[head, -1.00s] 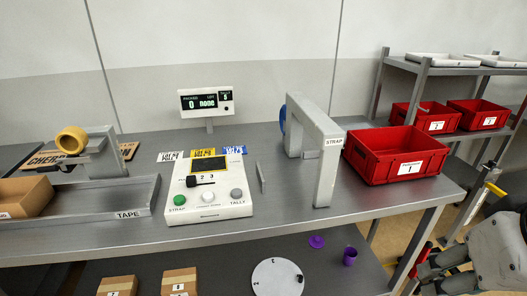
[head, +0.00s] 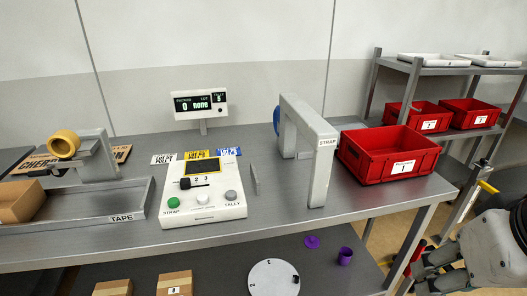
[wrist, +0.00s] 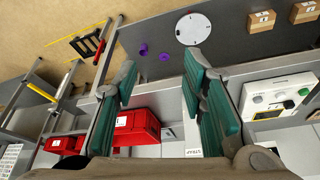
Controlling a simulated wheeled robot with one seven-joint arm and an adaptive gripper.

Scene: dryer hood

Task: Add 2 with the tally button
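The white control box (head: 205,205) stands on the steel bench. The grey tally button (head: 231,195) is at its right front, above the label TALLY. A white button (head: 203,199) and a green STRAP button (head: 173,202) are to its left. A display (head: 200,104) behind reads 0 and none; its small tally window is too small to read surely. My gripper (head: 425,272) is low at the right, well away from the box. In the wrist view my gripper (wrist: 160,75) has its fingers apart with nothing between them. The control box (wrist: 275,100) shows there at the right.
A grey STRAP arch (head: 318,165) stands right of the box, with a red bin (head: 388,155) beyond it. A tape dispenser (head: 85,160) and a carton (head: 20,200) are at left. A thin upright plate (head: 254,179) stands beside the box. A lower shelf holds purple pieces (head: 345,256).

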